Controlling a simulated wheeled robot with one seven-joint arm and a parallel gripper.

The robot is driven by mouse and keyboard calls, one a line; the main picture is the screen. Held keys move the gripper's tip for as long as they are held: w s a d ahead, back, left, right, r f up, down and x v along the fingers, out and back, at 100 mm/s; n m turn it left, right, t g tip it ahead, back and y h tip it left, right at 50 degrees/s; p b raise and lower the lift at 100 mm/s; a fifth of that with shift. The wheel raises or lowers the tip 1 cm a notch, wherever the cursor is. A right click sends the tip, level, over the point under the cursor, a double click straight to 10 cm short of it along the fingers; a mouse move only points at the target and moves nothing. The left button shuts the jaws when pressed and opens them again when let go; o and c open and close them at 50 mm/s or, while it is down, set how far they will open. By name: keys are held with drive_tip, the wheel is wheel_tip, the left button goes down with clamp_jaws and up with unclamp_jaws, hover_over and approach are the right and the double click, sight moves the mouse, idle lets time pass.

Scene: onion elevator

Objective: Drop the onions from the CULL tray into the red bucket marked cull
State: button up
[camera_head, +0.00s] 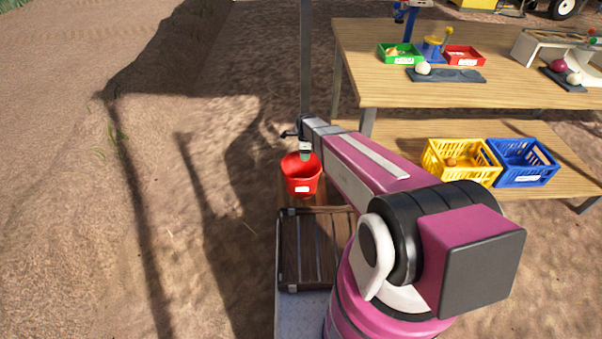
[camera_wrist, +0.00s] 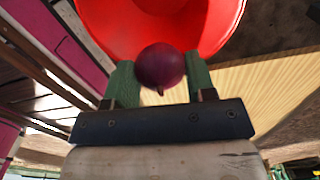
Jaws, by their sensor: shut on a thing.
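The red bucket (camera_head: 301,178) stands beyond the dark slatted crate in the head view, with a white label on its front. My gripper (camera_head: 304,152) is over the bucket's mouth. In the wrist view my gripper (camera_wrist: 160,75) has green fingers shut on a dark purple onion (camera_wrist: 160,66). The red bucket (camera_wrist: 105,25) fills the view behind the onion. On the table's upper level are a red tray (camera_head: 463,56) and a green tray (camera_head: 399,54); their labels are too small to read. The red tray's contents are unclear.
A wooden table (camera_head: 385,92) stands at the right. Its lower shelf holds a yellow crate (camera_head: 459,178) with brown onions and a blue crate (camera_head: 524,179). A dark slatted wooden crate (camera_head: 300,250) lies near my base. A grey post (camera_head: 305,60) rises behind the bucket.

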drive_tip(key=shift+w+f, duration=0.15)
drive_tip(key=shift+f, duration=2.8)
drive_tip(key=o, duration=1)
wheel_tip(320, 180, up, 11)
drive_tip(key=shift+f, duration=0.1)
